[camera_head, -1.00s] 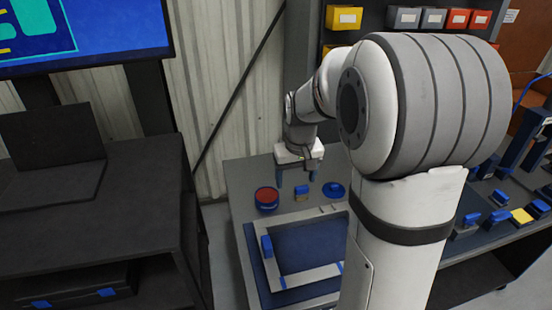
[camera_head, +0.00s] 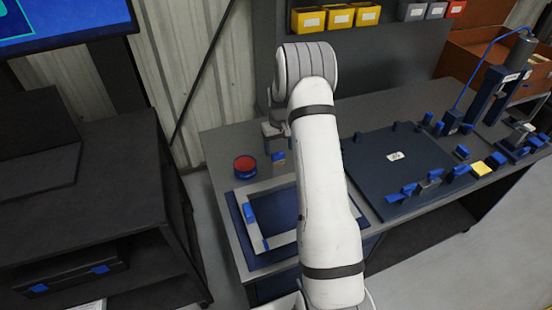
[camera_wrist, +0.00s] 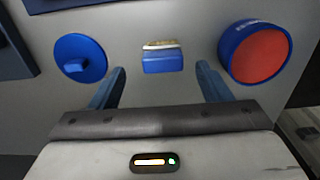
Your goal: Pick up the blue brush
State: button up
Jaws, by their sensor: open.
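The blue brush (camera_head: 278,157) lies on the grey bench top, just below my gripper in the head view. In the wrist view the brush (camera_wrist: 162,61) is a small blue block with a pale bristle-like strip along its top edge. My gripper (camera_wrist: 162,72) is open and empty, with one blue finger to each side of the brush's near end. The brush shows ahead of the fingertips, between their lines; the height gap is unclear. In the head view my arm partly hides my gripper.
A blue round tin with a red top (camera_wrist: 256,52) is right of the brush in the wrist view; the tin (camera_head: 245,166) is left in the head view. A blue disc with a knob (camera_wrist: 80,58) is on the other side. A blue tray-like frame (camera_head: 236,225) lies nearby.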

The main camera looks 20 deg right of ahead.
aim_at(278, 154)
jog(key=shift+a+f+p, duration=0.15)
jog(key=shift+f+p, duration=0.6)
jog(key=shift+f, duration=1.55)
jog(key=shift+c, duration=0.5)
jog(key=c, duration=1)
jog(key=shift+o, duration=0.2)
notch_tip(278, 154, up, 10)
jog(key=b, duration=0.2)
jog(key=shift+b, duration=0.3)
jog(key=o, duration=0.4)
jog(key=c, duration=0.3)
